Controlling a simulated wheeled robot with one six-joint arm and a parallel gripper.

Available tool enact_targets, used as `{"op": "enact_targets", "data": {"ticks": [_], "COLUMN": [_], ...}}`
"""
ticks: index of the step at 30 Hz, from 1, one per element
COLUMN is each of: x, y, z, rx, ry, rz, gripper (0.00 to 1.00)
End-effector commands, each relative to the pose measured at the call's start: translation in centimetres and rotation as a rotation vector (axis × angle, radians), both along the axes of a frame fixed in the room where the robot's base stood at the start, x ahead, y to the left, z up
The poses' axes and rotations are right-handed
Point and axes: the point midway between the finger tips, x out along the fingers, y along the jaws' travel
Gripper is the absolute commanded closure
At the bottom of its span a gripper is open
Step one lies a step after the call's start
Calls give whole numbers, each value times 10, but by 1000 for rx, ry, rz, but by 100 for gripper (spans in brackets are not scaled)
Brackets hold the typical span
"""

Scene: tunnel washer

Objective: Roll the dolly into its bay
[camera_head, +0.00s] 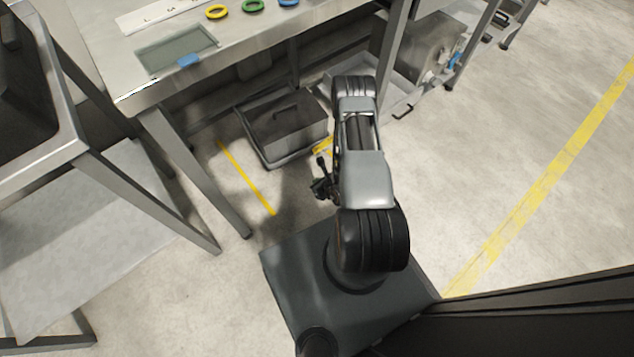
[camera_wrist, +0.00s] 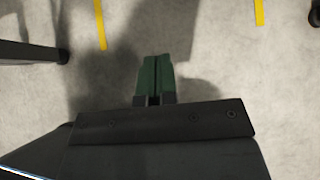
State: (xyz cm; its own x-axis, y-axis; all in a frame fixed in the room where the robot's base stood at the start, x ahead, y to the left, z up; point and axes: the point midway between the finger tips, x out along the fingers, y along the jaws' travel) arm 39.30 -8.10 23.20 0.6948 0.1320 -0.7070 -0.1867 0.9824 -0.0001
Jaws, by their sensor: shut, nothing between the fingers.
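The dolly (camera_head: 264,152) is a low dark tray with a grey lidded box (camera_head: 290,128) on it. In the head view it stands on the floor under the steel table, at the far end of the yellow bay lines. The left bay line (camera_head: 247,178) runs toward me; the right line (camera_head: 323,146) is mostly hidden behind my arm. My gripper (camera_head: 318,188) hangs over the floor on the near side of the dolly, apart from it. In the wrist view my gripper (camera_wrist: 155,62) has its green fingers together and empty, pointing at bare floor between the lines (camera_wrist: 100,25) and (camera_wrist: 259,12).
The steel table (camera_head: 130,80) bears coloured rings (camera_head: 253,6); its leg (camera_head: 200,170) stands left of the bay. A grey bin (camera_head: 400,95) lies right of the dolly. Another steel table (camera_head: 60,150) is at left. Open floor (camera_head: 500,130) lies to the right.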

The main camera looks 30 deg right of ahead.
Motion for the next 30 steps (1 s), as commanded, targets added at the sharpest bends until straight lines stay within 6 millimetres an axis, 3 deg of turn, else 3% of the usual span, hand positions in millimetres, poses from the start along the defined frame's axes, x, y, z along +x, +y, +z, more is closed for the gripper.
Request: {"op": "enact_targets", "data": {"ticks": [5,8,11,15,17,20,24,30], "x": [3,15,39,71,74,63,26,-34], "y": [1,6,21,63,85,118,146,144], "z": [3,18,53,138,179,240,307,369], "rx": [0,3,8,-9,-33,-103,-271,-628], "ry": [-6,-39,-111,-261,-322,-405,-472,-457], "rz": [9,66,205,557,745,1065,1503,2044], "gripper": [100,100,100,100,100,100,100,100]}}
